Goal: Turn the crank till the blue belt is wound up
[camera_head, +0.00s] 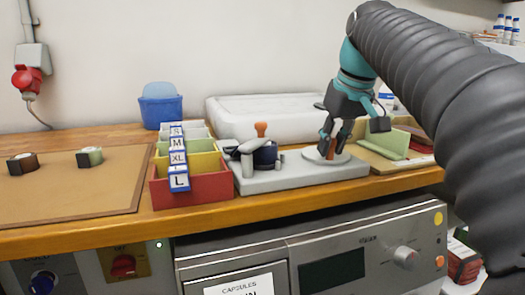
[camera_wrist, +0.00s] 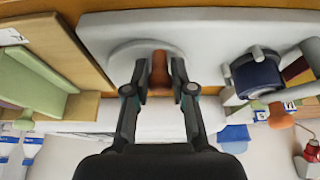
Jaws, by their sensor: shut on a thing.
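The winder is a light grey base (camera_head: 290,176) on the wooden counter. At its left a dark blue belt (camera_head: 266,155) sits as a roll, with an orange knob (camera_head: 261,129) standing above it. In the wrist view the blue belt roll (camera_wrist: 258,76) is at the right; no loose belt end can be made out. At the base's right is a round grey crank disc (camera_head: 343,159) with an upright brown-orange handle (camera_wrist: 160,74). My gripper (camera_head: 330,147) points down over the disc, its fingers shut on the handle from both sides. The fingers partly hide the handle in the head view.
A red bin (camera_head: 213,189) with size-labelled dividers stands close left of the winder. A white tray (camera_head: 235,109) lies behind it. A green folded item (camera_head: 390,147) lies at the right. A brown board (camera_head: 60,190) with two small rolls is at far left.

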